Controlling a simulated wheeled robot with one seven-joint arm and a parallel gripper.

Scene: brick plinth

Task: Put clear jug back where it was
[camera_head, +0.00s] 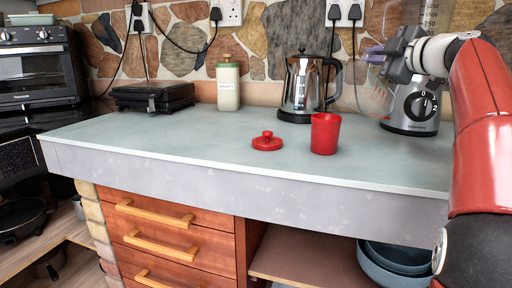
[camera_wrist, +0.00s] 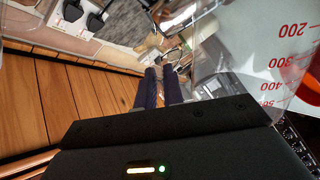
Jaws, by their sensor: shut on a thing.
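The clear jug (camera_head: 374,98) is see-through and faint in the head view, hanging in the air at the right, above the worktop. In the wrist view the clear jug (camera_wrist: 238,52) fills the upper right, with red volume marks on its wall, and looks tilted. My gripper (camera_head: 386,54) is shut on the jug at its upper side, in front of the blender. In the wrist view the two dark fingers (camera_wrist: 160,84) are close together beside the jug; the exact grip spot is hard to make out.
A blender (camera_head: 410,106) stands just behind my gripper. On the worktop (camera_head: 190,135) are a red cup (camera_head: 325,134), a red lid (camera_head: 267,142), a steel kettle (camera_head: 302,88), a cream canister (camera_head: 228,88) and a black grill (camera_head: 153,97). The worktop's left front is clear.

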